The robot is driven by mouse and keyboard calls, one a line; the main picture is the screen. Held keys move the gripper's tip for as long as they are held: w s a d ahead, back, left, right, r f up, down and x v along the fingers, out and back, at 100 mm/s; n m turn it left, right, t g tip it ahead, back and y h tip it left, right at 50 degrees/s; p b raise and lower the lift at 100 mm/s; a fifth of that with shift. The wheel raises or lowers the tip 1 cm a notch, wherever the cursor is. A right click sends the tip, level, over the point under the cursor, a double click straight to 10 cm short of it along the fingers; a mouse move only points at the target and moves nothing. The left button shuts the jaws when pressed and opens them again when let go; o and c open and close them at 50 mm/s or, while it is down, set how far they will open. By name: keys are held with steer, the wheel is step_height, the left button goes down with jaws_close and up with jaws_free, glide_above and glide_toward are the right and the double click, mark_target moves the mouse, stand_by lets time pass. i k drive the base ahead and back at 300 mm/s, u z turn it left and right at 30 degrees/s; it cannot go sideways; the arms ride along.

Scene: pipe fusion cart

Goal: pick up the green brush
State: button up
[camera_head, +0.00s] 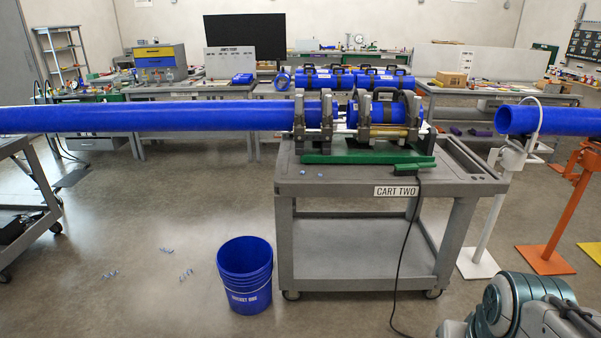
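A small green and black item (408,169) lies at the front edge of the grey cart's top, just above the "CART TWO" label. It may be the green brush, but it is too small to be sure. A black cord hangs from beside it to the floor. It lies against or just in front of the long green base (340,159) under the pipe clamps. Part of my arm shows at the bottom right; my gripper is out of the picture.
The grey cart (460,185) carries metal clamps (327,122) around a long blue pipe (150,118). A blue bucket (245,278) stands on the floor left of the cart. White (480,264) and orange (545,259) stands are at the right. Floor in front is mostly clear.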

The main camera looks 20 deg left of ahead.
mark_target(411, 169)
steer(key=i, duration=2.9)
steer(key=z, duration=0.1)
